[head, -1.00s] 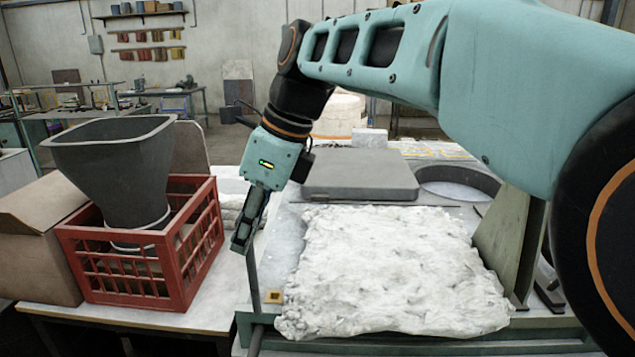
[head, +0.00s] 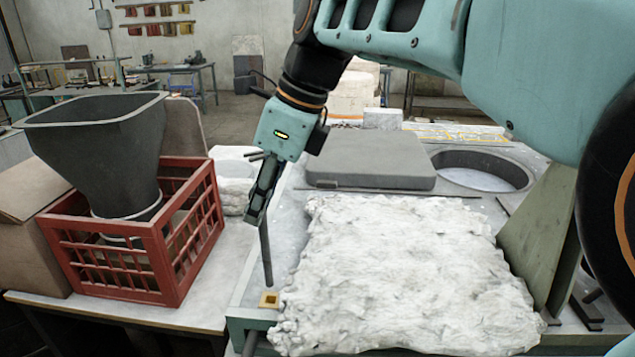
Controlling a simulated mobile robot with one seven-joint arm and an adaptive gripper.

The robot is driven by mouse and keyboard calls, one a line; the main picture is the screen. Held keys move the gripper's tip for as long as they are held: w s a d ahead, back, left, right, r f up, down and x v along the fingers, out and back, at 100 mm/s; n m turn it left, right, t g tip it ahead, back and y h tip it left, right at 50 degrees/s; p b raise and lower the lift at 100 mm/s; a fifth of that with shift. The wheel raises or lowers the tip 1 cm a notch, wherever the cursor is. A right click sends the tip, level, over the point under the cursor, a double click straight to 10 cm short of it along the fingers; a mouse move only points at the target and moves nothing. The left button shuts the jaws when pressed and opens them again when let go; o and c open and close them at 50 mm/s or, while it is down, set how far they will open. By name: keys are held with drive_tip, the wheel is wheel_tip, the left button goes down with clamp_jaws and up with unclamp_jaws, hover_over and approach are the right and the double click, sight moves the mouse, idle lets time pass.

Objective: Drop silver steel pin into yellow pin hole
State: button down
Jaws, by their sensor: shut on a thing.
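The steel pin (head: 266,255) is a thin, dark grey rod, nearly upright. My gripper (head: 257,212) is shut on its upper end and points down. The yellow pin hole (head: 269,299) is a small square yellow piece with a dark opening, at the near left corner of the bench. The pin's lower end appears just above or behind the far edge of the yellow piece. I cannot tell the exact gap or whether they touch. The pin's top is hidden by the fingers.
A lumpy white sheet (head: 400,275) lies close to the right of the yellow piece. A red crate (head: 150,255) with a dark funnel (head: 100,150) stands at left. A grey slab (head: 368,160) and a round opening (head: 480,178) are farther back.

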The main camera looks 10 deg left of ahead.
drive_tip(key=b, duration=0.8)
hover_over(269, 287)
drive_tip(key=shift+f, duration=3.5)
drive_tip(key=shift+w+a+f+b, duration=0.15)
drive_tip(key=shift+f+b, duration=0.6)
drive_tip(key=shift+f, duration=0.9)
drive_tip(key=shift+w+a+f+b, duration=0.1)
drive_tip(key=shift+w+f+b, duration=0.15)
drive_tip(key=shift+f+b, duration=0.95)
drive_tip(key=shift+f+p, duration=0.45)
drive_tip(key=shift+p, duration=0.05)
drive_tip(key=c, duration=1.6)
unclamp_jaws()
drive_tip(key=v, duration=1.2)
